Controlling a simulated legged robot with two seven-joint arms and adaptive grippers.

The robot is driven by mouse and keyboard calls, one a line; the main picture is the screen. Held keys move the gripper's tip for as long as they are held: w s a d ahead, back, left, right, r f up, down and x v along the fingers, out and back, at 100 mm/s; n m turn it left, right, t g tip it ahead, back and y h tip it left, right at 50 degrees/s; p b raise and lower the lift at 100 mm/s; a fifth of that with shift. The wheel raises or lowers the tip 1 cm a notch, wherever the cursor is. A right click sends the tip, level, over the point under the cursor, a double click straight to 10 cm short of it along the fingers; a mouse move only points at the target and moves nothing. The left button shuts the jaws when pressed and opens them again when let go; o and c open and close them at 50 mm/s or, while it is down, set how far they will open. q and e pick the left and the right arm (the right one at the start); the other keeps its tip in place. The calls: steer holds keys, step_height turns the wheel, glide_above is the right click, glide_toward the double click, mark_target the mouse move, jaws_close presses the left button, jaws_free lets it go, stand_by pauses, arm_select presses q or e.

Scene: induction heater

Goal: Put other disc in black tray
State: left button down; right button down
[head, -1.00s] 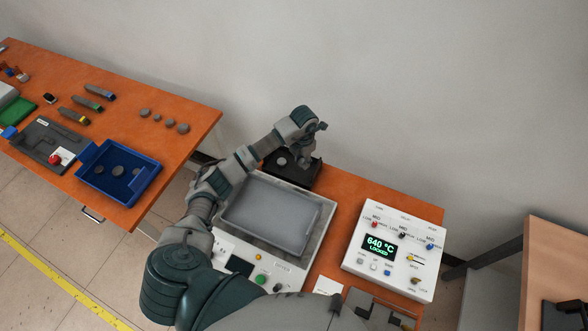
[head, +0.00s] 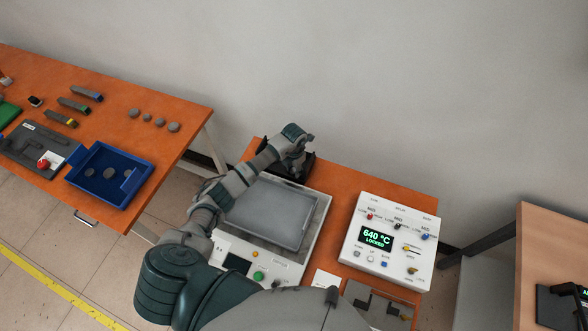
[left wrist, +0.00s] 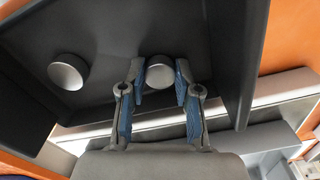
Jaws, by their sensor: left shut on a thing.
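The black tray (head: 309,172) stands at the back of the orange table, behind the heater, mostly hidden by my left arm. In the left wrist view, the tray's dark inside (left wrist: 110,30) fills the upper part. One grey disc (left wrist: 67,71) lies in it, to the left of my gripper. My left gripper (head: 300,160) is down at the tray. In the left wrist view, its blue-padded fingers (left wrist: 160,92) are shut on the other grey disc (left wrist: 160,74), within the tray's walls. I cannot tell whether this disc touches the tray floor. My right gripper is not in view.
The heater with its grey plate (head: 265,215) lies under my left arm. A white control box (head: 390,240) reading 640 °C, locked, stands to the right. The left table holds a blue tray (head: 110,177) with discs, several loose discs and tools.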

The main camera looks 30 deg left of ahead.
mark_target(293, 170)
arm_select(q)
steer(key=shift+a+f, duration=0.1)
steer(key=c, duration=1)
jaws_free()
steer(key=shift+a, duration=0.1)
steer(key=shift+o, duration=0.9)
step_height(293, 170, up, 3)
steer(key=shift+r, duration=0.2)
step_height(293, 170, up, 9)
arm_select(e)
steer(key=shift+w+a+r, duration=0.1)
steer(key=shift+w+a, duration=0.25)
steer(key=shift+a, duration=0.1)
arm_select(q)
steer(key=shift+f, duration=0.1)
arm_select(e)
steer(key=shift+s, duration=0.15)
